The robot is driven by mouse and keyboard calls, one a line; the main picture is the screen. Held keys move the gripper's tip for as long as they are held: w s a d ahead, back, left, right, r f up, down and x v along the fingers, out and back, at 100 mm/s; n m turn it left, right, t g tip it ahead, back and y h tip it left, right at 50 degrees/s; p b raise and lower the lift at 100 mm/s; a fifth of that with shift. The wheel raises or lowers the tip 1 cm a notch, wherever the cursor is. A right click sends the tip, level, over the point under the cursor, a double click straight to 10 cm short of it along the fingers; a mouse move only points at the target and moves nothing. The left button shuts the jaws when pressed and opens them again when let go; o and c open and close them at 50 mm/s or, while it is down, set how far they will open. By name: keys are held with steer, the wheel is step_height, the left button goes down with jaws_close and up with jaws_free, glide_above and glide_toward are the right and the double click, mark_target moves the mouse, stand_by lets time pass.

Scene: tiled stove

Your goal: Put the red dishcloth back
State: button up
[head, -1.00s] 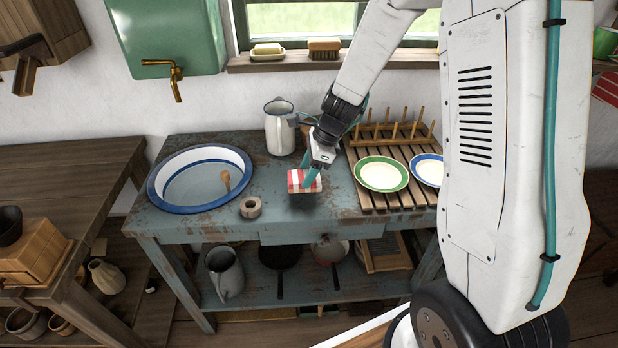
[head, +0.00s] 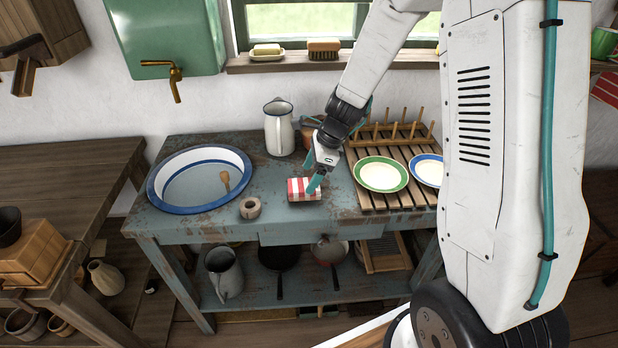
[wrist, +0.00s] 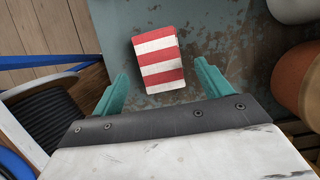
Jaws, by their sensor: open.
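The red dishcloth (head: 297,192) is a folded, red-and-white striped block lying on the blue worn table, between the wash basin and the plate rack. In the wrist view the dishcloth (wrist: 158,60) lies between the two teal fingers, with a gap on each side. My gripper (head: 314,174) is open just above the cloth and slightly to its right. Its fingers also show in the wrist view (wrist: 162,80). One finger hides part of the cloth in the head view.
A blue-rimmed basin (head: 185,178) stands left, with a small round tan object (head: 250,208) beside it. A white jug (head: 279,128) stands behind. The wooden rack (head: 368,196) with a green-rimmed plate (head: 381,174) is at right. A terracotta pot (wrist: 298,80) is near my gripper.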

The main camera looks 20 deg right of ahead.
steer(key=s+d+r+n, duration=0.1)
steer(key=s+r+n, duration=0.5)
steer(key=r, duration=0.9)
steer(key=s+r+n+h, duration=0.2)
steer(key=s+n, duration=0.5)
steer(key=s, duration=0.4)
steer(key=s+r+n+h, duration=0.2)
steer(key=s+r+n, duration=0.3)
steer(key=s+n, duration=0.3)
steer(key=s, duration=0.4)
steer(key=shift+s+d+r+n, duration=0.15)
steer(key=shift+s+d+n, duration=0.15)
steer(key=shift+w, duration=0.1)
